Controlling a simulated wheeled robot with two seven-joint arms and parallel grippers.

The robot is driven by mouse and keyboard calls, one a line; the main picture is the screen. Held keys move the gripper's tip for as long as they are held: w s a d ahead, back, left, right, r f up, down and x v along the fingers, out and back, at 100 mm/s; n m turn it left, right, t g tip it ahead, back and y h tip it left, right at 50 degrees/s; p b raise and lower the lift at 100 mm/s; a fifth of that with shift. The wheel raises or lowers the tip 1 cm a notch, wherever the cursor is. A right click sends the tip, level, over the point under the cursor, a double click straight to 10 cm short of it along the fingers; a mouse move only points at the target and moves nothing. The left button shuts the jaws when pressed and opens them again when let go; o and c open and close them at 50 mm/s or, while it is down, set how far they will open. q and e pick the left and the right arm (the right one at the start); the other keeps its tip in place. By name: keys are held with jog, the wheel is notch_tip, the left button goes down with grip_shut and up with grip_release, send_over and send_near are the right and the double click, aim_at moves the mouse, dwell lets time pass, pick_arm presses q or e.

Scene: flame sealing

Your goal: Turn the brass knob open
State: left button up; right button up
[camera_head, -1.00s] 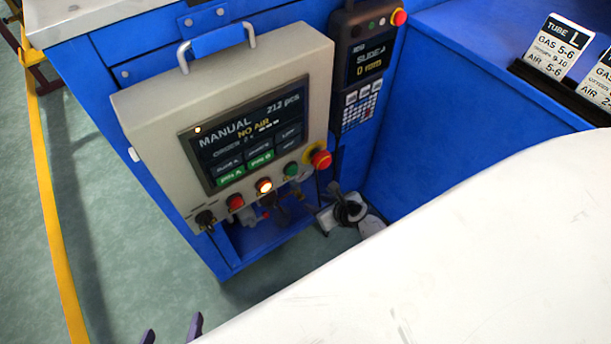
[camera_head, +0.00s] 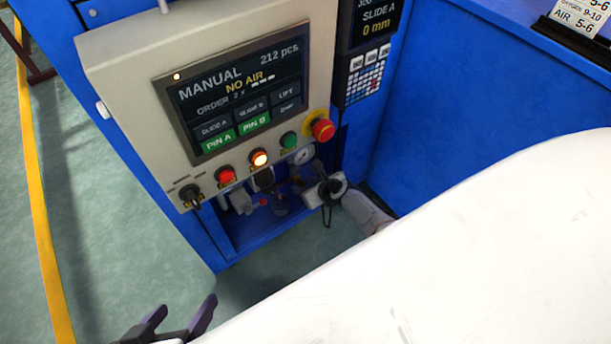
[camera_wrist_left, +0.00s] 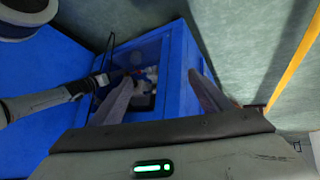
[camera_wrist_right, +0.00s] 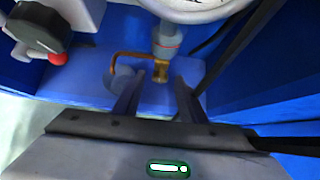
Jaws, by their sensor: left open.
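A brass-coloured part (camera_wrist_right: 160,70), a bent rod with a small block at its end, shows in the right wrist view. It sits below a grey and red fitting under a white round body. My right gripper (camera_wrist_right: 158,86) is open, its fingertips apart on either side of the block, with no contact that I can make out. In the head view my right gripper (camera_head: 322,190) is at the front of the recess under the control box, and the brass part cannot be clearly made out there. My left gripper (camera_head: 183,307) is open and empty at the bottom left.
The control box (camera_head: 120,70) reads "NO AIR" and carries several buttons above the recess. A gauge (camera_head: 303,156) and a red-tipped part (camera_head: 263,202) are in the recess. A black knob (camera_wrist_right: 38,30) lies left of the brass part. A keypad pendant (camera_head: 365,80) hangs at the right.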

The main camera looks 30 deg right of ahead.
grip_shut()
